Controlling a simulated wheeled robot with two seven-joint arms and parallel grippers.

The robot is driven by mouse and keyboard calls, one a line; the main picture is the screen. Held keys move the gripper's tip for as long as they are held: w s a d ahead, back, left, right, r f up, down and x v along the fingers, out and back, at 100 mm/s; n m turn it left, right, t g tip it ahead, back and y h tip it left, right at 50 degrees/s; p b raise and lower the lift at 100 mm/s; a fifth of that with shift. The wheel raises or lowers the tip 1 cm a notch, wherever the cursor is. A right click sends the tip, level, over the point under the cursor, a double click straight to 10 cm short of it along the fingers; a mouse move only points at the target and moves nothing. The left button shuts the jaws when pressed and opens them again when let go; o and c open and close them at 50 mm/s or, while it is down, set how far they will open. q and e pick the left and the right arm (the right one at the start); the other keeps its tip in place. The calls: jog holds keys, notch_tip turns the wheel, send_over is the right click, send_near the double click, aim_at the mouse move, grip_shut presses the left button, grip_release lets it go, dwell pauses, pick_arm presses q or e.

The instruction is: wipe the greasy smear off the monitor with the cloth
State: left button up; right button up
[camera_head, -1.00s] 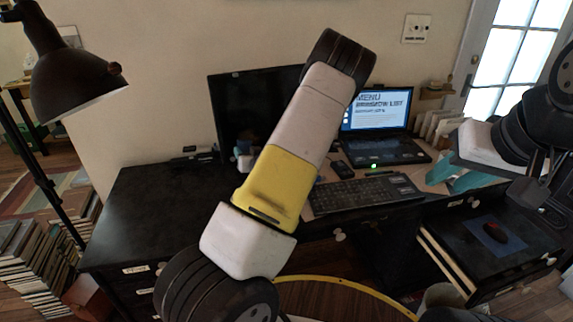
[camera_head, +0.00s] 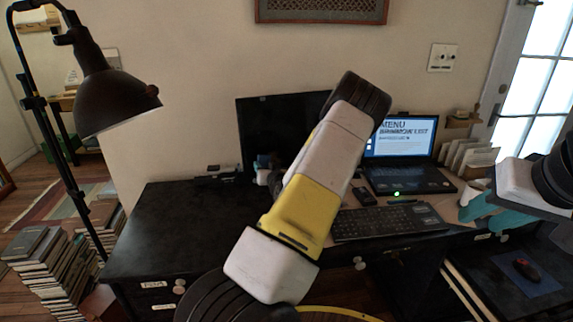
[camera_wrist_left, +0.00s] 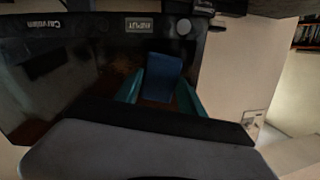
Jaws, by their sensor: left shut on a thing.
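The dark monitor (camera_head: 262,125) stands at the back of the black desk, partly hidden behind my left arm. Its screen (camera_wrist_left: 40,85) fills the left of the left wrist view, with a brownish smear (camera_wrist_left: 108,82) beside my left gripper. My left gripper (camera_wrist_left: 160,88) has teal fingers and is shut on a blue cloth (camera_wrist_left: 163,75), which is in front of the screen; I cannot tell whether it touches.
A laptop (camera_head: 402,140) with a lit screen and a keyboard (camera_head: 388,223) are on the desk to the right. A black lamp (camera_head: 110,95) and book stacks (camera_head: 50,260) stand at the left.

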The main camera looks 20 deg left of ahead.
aim_at(287, 156)
pick_arm(q)
jog(key=shift+x, duration=1.05)
dwell(0.4)
jog(key=shift+w+d, duration=0.1)
jog(key=shift+w+d, duration=1.75)
jog(key=shift+d, duration=0.2)
jog(key=shift+w+d, duration=1.75)
jog(key=shift+d, duration=0.15)
jog(key=shift+s+a, duration=3.65)
jog(key=shift+a, duration=0.3)
jog(key=shift+w+r, duration=0.1)
jog(key=shift+r, duration=0.1)
jog(key=shift+w+d, duration=3.65)
jog(key=shift+d, duration=0.2)
jog(key=shift+s, duration=0.1)
